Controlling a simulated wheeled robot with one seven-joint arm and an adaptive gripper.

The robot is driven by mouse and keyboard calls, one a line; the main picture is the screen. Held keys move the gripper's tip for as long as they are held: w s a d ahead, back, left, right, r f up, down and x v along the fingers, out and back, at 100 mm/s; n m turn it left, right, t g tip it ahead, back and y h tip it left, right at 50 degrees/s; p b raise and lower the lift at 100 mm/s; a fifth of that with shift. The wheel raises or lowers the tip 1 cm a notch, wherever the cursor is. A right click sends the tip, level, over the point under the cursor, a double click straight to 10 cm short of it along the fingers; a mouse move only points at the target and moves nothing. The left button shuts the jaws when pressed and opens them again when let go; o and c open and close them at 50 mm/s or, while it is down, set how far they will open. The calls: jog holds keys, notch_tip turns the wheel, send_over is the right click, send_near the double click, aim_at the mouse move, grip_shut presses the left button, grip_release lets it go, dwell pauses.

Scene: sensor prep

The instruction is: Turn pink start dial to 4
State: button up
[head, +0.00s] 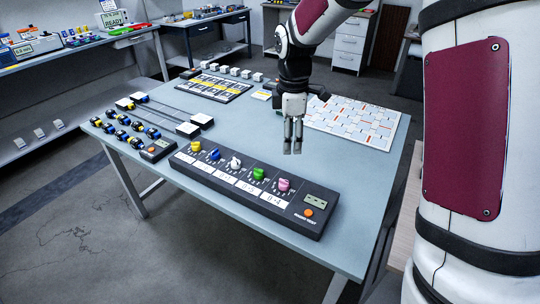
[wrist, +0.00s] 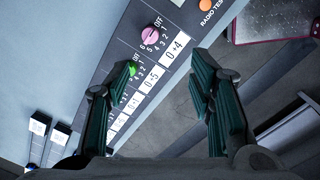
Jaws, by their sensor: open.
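The pink dial (head: 284,184) is the last knob on the right of the dark control panel (head: 320,222), beside a small display (head: 315,199). The pink dial also shows in the wrist view (wrist: 149,36), with a printed ring of OFF and numbers around it and a label reading 0→4 (wrist: 178,44) beside it. Its exact setting is too small to tell. My gripper (head: 292,150) is open and empty, pointing down above and behind the panel's right part. In the wrist view my gripper's fingers (wrist: 162,88) are spread, apart from the dial.
A green knob (head: 258,173) stands just left of the pink dial, with white, blue and yellow knobs further left. An orange button (head: 308,212) is on the panel's right end. A white patterned board (head: 355,121) lies behind. The table right of the panel is clear.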

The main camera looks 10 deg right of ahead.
jog(key=n, duration=0.2)
send_over(284, 180)
notch_tip(284, 180, down, 5)
jog(key=shift+g, duration=0.3)
notch_tip(284, 180, down, 14)
jog(key=shift+r+p, duration=0.15)
jog(key=shift+p, duration=0.3)
jog(key=c, duration=1.2)
